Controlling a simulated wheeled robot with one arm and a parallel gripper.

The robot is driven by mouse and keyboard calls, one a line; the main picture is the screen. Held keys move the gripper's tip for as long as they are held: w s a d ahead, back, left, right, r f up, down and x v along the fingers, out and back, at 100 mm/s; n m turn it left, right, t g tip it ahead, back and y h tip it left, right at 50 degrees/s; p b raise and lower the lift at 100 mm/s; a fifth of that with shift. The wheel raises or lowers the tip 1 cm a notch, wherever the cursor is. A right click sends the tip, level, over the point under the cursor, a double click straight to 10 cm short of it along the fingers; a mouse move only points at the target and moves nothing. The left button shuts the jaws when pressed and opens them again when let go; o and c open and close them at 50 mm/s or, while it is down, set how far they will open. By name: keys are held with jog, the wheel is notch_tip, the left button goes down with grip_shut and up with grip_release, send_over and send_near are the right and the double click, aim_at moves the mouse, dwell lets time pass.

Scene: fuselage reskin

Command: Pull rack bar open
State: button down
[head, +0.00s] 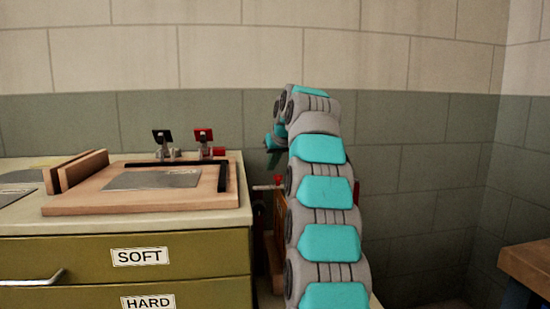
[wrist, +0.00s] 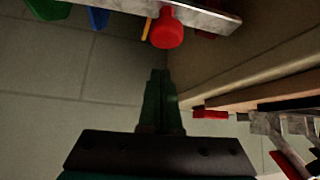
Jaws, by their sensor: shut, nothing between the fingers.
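The rack bar (wrist: 215,14) is a grey metal strip across the top of the wrist view, with a red knob (wrist: 166,32) on it. In the head view a thin bar with a red end (head: 265,187) shows beside the bench's right side, partly hidden by my arm. My gripper (wrist: 160,74) is shut and empty, its dark green fingers pointing toward the knob with a visible gap in the picture. In the head view my gripper (head: 274,157) is small and dark, above the bar and right of the bench; my arm hides part of it.
Green (wrist: 48,8), blue (wrist: 97,17) and orange (wrist: 147,28) pieces show at the bar. The olive drawer cabinet (head: 200,248) stands left, with a wooden board (head: 140,205) and toggle clamps (head: 205,141) on top. A wooden table (head: 530,262) stands at right.

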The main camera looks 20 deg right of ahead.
jog(key=shift+s+a+b, duration=0.1)
jog(key=shift+s+b, duration=0.2)
jog(key=shift+s, duration=1.6)
jog(key=shift+f, duration=0.1)
jog(key=shift+s, duration=0.1)
